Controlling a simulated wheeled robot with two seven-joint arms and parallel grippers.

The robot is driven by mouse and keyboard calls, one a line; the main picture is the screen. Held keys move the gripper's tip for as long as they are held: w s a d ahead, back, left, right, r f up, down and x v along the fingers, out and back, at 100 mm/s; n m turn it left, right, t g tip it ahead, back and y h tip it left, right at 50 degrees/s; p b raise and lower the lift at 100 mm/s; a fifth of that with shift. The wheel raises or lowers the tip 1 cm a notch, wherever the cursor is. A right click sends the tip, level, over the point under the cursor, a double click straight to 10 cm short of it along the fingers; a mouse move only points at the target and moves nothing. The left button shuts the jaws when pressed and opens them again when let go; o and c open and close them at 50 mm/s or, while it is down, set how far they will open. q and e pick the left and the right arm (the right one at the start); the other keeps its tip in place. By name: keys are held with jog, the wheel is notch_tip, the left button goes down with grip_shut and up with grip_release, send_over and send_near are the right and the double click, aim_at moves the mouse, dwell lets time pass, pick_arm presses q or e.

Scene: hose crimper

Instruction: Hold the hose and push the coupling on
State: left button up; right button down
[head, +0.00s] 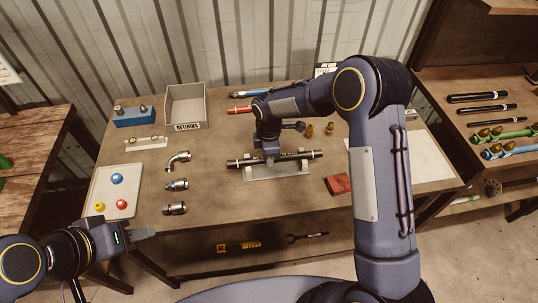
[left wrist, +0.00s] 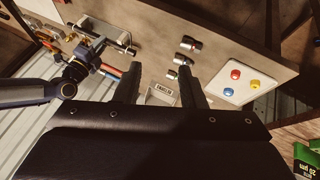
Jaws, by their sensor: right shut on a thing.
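A black hose (head: 302,156) lies level in a pale cradle (head: 278,174) in the middle of the workbench. My right gripper (head: 270,157) comes down from above and is shut on the hose near its middle. Three metal couplings stand apart in a column on the bench left of the cradle: an elbow one (head: 180,159), a straight one (head: 177,185) and a straight one with a dark band (head: 175,209). My left gripper (head: 146,233) is off the bench's front left, empty. Its fingers (left wrist: 160,85) are apart in the left wrist view.
A white tray (head: 105,207) with coloured buttons lies at the bench's left. A grey returns bin (head: 186,108), a blue block (head: 134,117) and a small white rack (head: 146,142) stand behind it. The bench's front middle is clear.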

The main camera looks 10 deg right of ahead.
pick_arm(q)
jog(key=o, duration=0.5)
jog(key=shift+w+a, duration=0.1)
jog(key=shift+w, duration=0.05)
jog(key=shift+c, duration=0.2)
jog(key=shift+w+a+m, duration=0.15)
jog(key=shift+w+m, duration=0.2)
jog(key=shift+m, duration=0.25)
jog(key=m+g+y, duration=0.4)
jog(key=m+g, duration=0.2)
jog(key=m, duration=1.2)
send_over(172, 205)
notch_tip(172, 205, down, 12)
notch_tip(172, 205, down, 12)
jog(key=shift+r, duration=0.1)
jog(key=c, duration=1.1)
jog(key=shift+r, duration=3.55)
